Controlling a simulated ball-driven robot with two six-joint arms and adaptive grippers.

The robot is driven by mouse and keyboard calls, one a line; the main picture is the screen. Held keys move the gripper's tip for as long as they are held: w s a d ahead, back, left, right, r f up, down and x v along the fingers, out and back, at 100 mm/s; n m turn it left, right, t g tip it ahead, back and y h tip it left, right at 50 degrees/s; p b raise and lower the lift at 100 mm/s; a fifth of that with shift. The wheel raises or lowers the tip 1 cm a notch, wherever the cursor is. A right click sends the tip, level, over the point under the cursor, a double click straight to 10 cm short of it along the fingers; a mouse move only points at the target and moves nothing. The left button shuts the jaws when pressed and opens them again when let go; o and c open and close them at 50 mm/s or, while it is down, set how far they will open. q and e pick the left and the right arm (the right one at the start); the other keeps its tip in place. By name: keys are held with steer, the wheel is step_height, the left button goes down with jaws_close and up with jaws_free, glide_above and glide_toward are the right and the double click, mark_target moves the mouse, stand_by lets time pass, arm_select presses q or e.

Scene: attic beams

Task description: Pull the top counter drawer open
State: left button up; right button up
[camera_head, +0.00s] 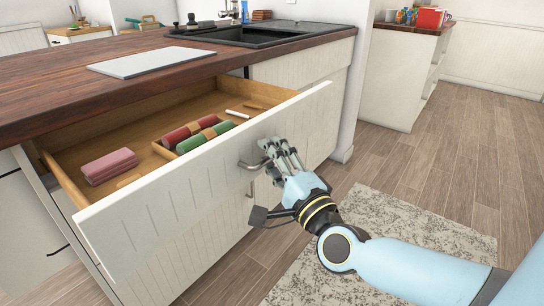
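The top counter drawer (205,165) stands well open, its pale grooved front pulled out from under the dark wood countertop (50,85). Its metal bar handle (250,164) is on the front, partly covered by my fingers. My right gripper (278,157), a grey fingered hand on a light blue arm, is at the right part of the handle. Its fingers look closed over the bar, though the handle partly hides the grip. Inside the drawer lie a pink folded cloth (109,166), a red roll (188,131), a green roll (205,138) and a white stick (238,113). My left gripper is not in view.
A grey board (150,62) and a black sink (245,35) are on the countertop. A speckled rug (390,225) lies on the wood floor below my arm. Another cabinet (398,75) stands at the back right. The floor (480,150) at right is open.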

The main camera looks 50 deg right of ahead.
steer(key=v, duration=1.2)
steer(key=shift+w, duration=0.1)
step_height(320, 180, down, 20)
steer(key=w+a+n+g+y, duration=0.2)
steer(key=n+g+y, duration=0.2)
steer(key=n, duration=0.3)
steer(key=s+a+f+n+g, duration=0.1)
steer(key=s+f+n+g, duration=0.35)
steer(key=f, duration=0.75)
steer(key=s+f+n+g, duration=0.5)
steer(key=s+f, duration=0.1)
steer(key=s, duration=0.7)
steer(key=s+f+n+g+y, duration=0.1)
steer(key=s+f+n+g, duration=0.4)
steer(key=s, duration=0.9)
step_height(320, 180, down, 3)
steer(key=shift+r+n, duration=0.2)
steer(key=shift+n, duration=0.45)
